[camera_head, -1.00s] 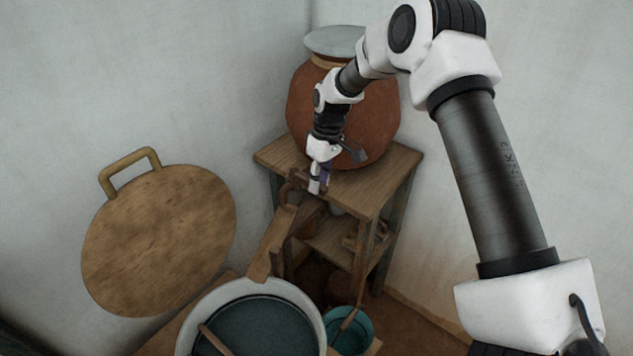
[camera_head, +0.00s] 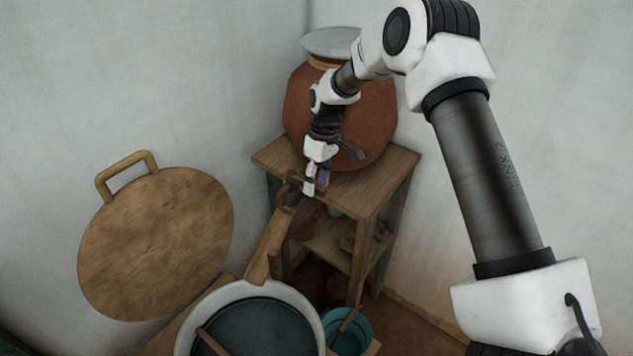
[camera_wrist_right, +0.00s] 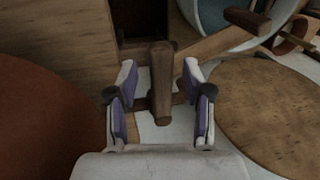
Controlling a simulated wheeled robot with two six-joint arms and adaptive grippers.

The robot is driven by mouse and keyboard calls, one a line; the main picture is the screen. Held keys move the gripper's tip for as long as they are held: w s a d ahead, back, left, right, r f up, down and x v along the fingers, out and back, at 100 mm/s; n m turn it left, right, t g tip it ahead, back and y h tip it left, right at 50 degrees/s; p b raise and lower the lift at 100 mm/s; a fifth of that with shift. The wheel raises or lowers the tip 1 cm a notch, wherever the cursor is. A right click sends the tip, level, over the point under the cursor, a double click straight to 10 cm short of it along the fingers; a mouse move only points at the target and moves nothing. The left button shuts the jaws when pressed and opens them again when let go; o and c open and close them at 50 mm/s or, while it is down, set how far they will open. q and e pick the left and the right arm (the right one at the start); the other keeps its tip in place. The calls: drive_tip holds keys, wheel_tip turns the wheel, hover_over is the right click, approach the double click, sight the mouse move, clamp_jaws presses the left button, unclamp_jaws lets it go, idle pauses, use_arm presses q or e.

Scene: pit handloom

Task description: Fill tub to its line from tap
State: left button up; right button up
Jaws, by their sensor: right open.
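The tub (camera_head: 309,313) has a pale rim and dark teal contents, stands at the bottom centre of the head view, and is cut off by the frame. Its fill line cannot be made out. It also shows at the top of the right wrist view (camera_wrist_right: 246,40). The wooden tap (camera_wrist_right: 161,82) sits low at the front of the clay pot (camera_head: 365,120). My right gripper (camera_head: 316,182) is at the tap. In the wrist view its purple-padded fingers (camera_wrist_right: 160,84) are open, one on each side of the tap's wooden peg, with gaps showing. My left gripper is out of view.
A wooden chute (camera_head: 268,245) slopes from near the tap to the tub. The pot stands on a wooden stand (camera_head: 385,180). A round wooden lid (camera_head: 157,245) leans on the left wall. A small teal bucket (camera_head: 364,330) stands right of the tub.

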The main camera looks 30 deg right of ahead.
wheel_tip(320, 180, up, 11)
drive_tip(key=w+d, duration=0.1)
drive_tip(key=d, duration=0.1)
drive_tip(key=shift+r, duration=0.2)
drive_tip(key=shift+d, duration=0.1)
